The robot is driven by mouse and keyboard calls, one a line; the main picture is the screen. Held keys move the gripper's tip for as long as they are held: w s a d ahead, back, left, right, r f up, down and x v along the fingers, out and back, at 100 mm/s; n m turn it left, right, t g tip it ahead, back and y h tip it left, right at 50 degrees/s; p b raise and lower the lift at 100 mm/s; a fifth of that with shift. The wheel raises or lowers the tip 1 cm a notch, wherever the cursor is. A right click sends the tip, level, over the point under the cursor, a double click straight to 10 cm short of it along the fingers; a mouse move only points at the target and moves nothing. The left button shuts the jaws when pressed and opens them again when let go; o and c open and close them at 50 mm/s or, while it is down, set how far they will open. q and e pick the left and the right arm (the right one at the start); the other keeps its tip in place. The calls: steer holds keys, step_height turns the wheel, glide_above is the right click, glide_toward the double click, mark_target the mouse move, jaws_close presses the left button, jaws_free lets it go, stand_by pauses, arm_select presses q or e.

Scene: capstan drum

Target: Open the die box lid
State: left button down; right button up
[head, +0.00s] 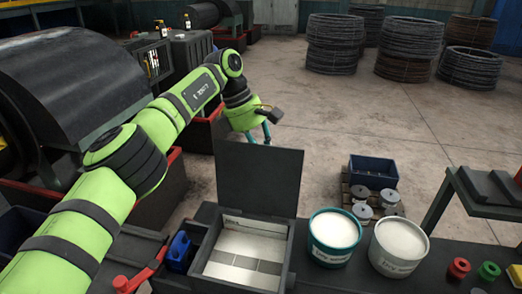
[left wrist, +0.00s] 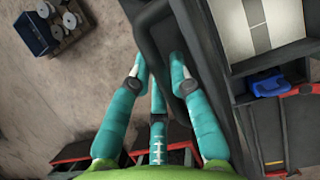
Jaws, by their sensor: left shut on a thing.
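The die box (head: 291,262) stands on the dark bench in the head view, with its lid (head: 258,180) raised about upright at its far side. Inside it I see a light floor with grey blocks. My left gripper (head: 259,137) is behind the lid's top edge, fingers pointing down and partly hidden by the lid. In the left wrist view, my left gripper (left wrist: 158,70) has its teal fingers closed around a dark curved handle (left wrist: 150,45) on the lid (left wrist: 205,65). The box interior (left wrist: 265,25) shows beyond the lid. My right gripper is in neither view.
Two tubs, one teal (head: 334,238) and one white (head: 398,246), stand close right of the box. A blue container (head: 179,250) and a red-handled tool (head: 140,275) lie to its left. A pallet with spools (head: 362,211) and wire coils (head: 405,55) stand on the floor beyond.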

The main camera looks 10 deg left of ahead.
arm_select(q)
steer(key=shift+w+a+f, duration=0.1)
steer(key=shift+w+f, duration=0.1)
steer(key=shift+f, duration=0.2)
steer(key=c, duration=1.4)
jaws_free()
steer(key=shift+w, duration=0.1)
steer(key=shift+w+d+v, duration=0.1)
steer(key=shift+v, duration=1.8)
steer(key=shift+w+d+v, duration=0.1)
steer(key=shift+v, duration=1.75)
steer(key=shift+r, duration=0.1)
